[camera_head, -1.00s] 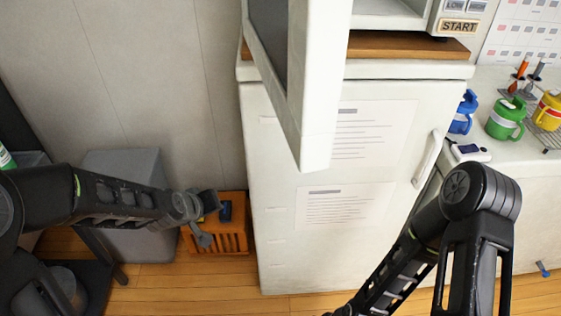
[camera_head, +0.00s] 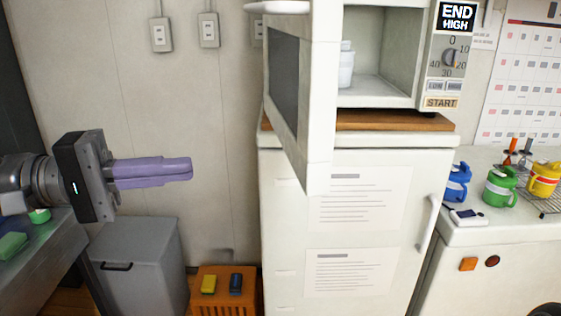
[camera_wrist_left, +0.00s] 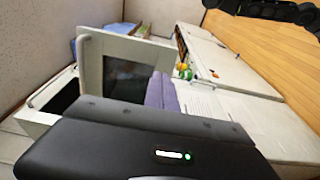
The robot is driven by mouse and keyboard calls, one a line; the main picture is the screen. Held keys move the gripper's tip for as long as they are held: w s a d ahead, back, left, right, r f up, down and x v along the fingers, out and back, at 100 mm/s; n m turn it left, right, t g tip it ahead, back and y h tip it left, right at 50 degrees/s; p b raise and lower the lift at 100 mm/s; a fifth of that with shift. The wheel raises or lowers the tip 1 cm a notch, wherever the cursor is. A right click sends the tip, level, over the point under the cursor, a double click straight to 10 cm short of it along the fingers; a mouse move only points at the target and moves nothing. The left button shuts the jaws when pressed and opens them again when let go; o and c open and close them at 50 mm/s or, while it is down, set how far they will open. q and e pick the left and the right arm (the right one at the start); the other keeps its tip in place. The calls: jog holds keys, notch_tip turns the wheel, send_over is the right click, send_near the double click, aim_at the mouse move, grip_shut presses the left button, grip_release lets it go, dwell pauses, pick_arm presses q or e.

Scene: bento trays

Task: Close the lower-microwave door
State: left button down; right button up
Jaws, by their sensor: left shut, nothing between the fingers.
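The white microwave (camera_head: 423,60) stands on a wooden board on top of a white fridge. Its door (camera_head: 318,120) is swung wide open toward me, with a dark window (camera_head: 284,80) on its left face. A white container (camera_head: 346,65) stands inside the cavity. My left gripper (camera_head: 190,168) has purple fingers, shut and empty, and is left of the open door, apart from it and pointing right. In the left wrist view the door (camera_wrist_left: 128,45) shows ahead of the purple fingers (camera_wrist_left: 162,92). My right gripper is not in view.
The white fridge (camera_head: 370,240) has papers on its front and a handle at right. A counter (camera_head: 480,232) with blue, green and yellow mugs is at right. A grey bin (camera_head: 140,265) and an orange crate (camera_head: 225,285) stand below my left gripper.

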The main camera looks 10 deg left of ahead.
aim_at(301, 159)
pick_arm(q)
jog(key=shift+w+d, duration=0.1)
jog(key=shift+d, duration=0.05)
jog(key=p+x, duration=0.2)
jog(key=x, duration=1.1)
jog(key=shift+w+d, duration=0.1)
jog(key=shift+d, duration=0.1)
jog(key=shift+w+d+f, duration=0.1)
jog(key=shift+d, duration=0.1)
jog(key=shift+d, duration=0.1)
